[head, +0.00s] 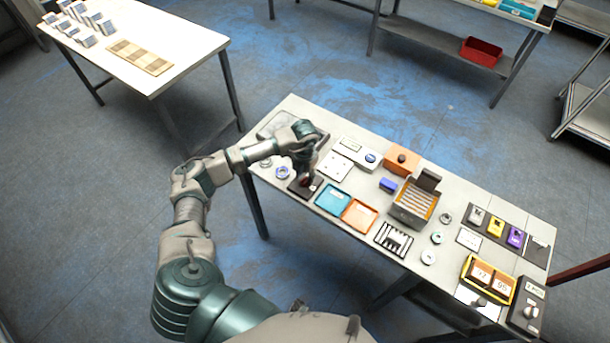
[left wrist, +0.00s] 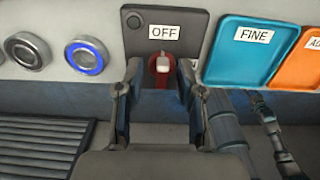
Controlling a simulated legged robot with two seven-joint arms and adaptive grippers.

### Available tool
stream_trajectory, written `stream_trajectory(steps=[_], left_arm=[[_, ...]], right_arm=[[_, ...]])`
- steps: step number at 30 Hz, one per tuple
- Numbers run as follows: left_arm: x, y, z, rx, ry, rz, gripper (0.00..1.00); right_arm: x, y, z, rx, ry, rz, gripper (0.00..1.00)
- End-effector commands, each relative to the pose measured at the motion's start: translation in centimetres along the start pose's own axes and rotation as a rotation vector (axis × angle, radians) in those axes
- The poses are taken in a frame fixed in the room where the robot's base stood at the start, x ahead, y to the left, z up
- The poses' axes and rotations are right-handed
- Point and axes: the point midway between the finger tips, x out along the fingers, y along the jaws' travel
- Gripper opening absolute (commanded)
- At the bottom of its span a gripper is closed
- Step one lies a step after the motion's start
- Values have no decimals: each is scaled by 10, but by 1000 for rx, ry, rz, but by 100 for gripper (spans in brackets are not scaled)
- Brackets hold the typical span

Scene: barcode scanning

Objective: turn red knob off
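The red knob (left wrist: 161,68) has a pale pointer on top and sits on a dark control box (left wrist: 188,22). A white OFF label (left wrist: 164,32) is on the box beyond the knob. In the head view the dark box (head: 293,189) is at the table's left front edge, partly hidden by my arm. My left gripper (left wrist: 159,78) is open, with one finger on each side of the knob and a small gap showing between fingers and knob. In the head view my left gripper (head: 304,178) points down over the box. My right gripper is not in view.
A blue FINE tray (left wrist: 250,50) and an orange tray (left wrist: 304,62) lie right of the box. The table (head: 372,176) holds several other items further right.

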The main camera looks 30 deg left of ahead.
Motion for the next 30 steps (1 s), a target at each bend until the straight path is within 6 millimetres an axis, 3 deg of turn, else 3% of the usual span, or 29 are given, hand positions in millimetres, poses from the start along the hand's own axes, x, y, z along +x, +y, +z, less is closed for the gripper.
stream_trajectory(steps=[8,21,30], left_arm=[[-10,0,-1,2,3,0,38],[-100,1,2,1,0,-1,38],[-118,1,2,1,2,-1,38]], right_arm=[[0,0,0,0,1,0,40],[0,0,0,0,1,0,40],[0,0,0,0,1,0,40]])
